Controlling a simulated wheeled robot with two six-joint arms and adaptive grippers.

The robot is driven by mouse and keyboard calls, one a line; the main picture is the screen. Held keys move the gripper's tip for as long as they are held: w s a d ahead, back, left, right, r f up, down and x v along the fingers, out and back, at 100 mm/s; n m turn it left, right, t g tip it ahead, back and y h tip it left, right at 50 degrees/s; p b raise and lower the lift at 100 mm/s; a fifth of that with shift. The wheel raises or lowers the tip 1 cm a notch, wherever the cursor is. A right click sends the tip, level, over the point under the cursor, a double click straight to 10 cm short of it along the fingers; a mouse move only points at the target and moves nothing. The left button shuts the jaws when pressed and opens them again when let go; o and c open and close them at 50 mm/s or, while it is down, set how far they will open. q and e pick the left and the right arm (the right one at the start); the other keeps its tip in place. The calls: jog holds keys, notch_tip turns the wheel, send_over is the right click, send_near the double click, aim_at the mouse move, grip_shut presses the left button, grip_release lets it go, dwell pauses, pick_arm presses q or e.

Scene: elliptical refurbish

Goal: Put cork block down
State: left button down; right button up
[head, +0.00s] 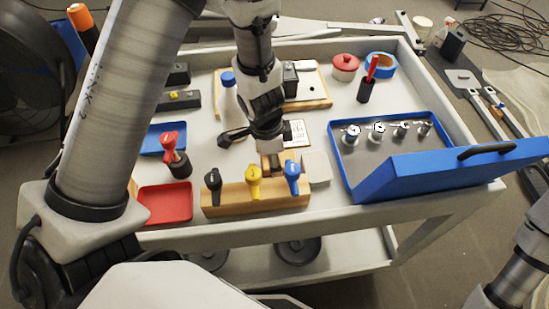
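A small brown block (272,162), which looks like the cork block, sits just behind the wooden stand on the cart top, partly hidden. My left gripper (268,140) points down directly above and behind it, with dark finger parts spreading to the left and right. I cannot tell whether its fingertips touch the block or how wide they are. My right arm shows only at the lower right edge; its gripper is out of view.
The wooden stand (232,196) with black, yellow and blue handled tools is at the front edge. A pale block (316,168) lies beside it. A red tray (166,204), a white bottle (229,100) and an open blue case (400,180) are around.

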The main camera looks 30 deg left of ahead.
pick_arm(q)
jog(key=shift+c, duration=2)
grip_release()
jog(key=shift+b, duration=0.35)
jog(key=r+p, duration=0.8)
jog(key=shift+s+a+r, duration=0.1)
jog(key=shift+s+a, duration=0.1)
jog(key=shift+s, duration=0.05)
